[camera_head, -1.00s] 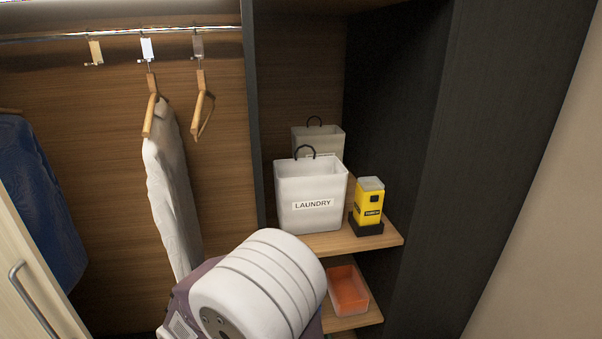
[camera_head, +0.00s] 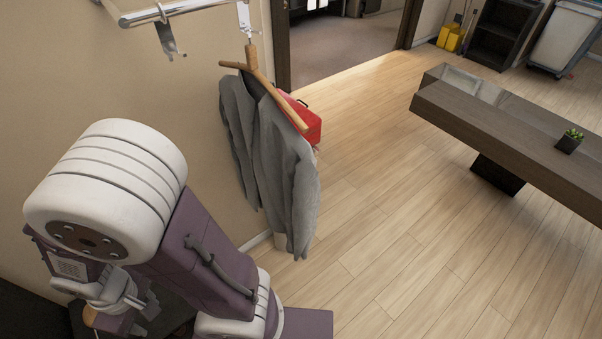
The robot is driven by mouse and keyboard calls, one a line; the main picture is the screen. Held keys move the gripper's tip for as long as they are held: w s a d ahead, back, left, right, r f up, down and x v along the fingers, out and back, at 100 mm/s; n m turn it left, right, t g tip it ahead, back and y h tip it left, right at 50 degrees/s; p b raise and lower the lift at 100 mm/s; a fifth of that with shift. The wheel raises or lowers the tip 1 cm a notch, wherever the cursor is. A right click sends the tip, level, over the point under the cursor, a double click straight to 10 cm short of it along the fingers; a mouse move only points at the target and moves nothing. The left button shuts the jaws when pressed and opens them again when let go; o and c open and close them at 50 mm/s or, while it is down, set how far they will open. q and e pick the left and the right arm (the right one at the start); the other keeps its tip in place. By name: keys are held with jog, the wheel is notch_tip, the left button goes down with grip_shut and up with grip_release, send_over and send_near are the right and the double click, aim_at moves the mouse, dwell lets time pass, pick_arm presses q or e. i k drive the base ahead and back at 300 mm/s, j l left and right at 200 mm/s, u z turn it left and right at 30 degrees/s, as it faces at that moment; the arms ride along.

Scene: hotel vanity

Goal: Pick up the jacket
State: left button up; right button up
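A grey jacket (camera_head: 268,150) hangs on a wooden hanger (camera_head: 263,85) in the upper middle of the head view. The hanger hangs from a metal hook at the top, beside the beige wall. The jacket hangs down clear of the floor. One of my arms, white and purple, fills the lower left, with its visible links below and left of the jacket and none seen holding it. I cannot make out either gripper's fingers.
An empty metal hook (camera_head: 167,38) hangs from the rail (camera_head: 165,12) at the upper left. A red case (camera_head: 306,118) shows behind the jacket. A dark low table (camera_head: 520,130) with a small plant (camera_head: 570,141) stands at right. The wooden floor (camera_head: 400,230) between is clear.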

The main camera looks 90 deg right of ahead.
aim_at(277, 171)
jog(key=z, duration=2.65)
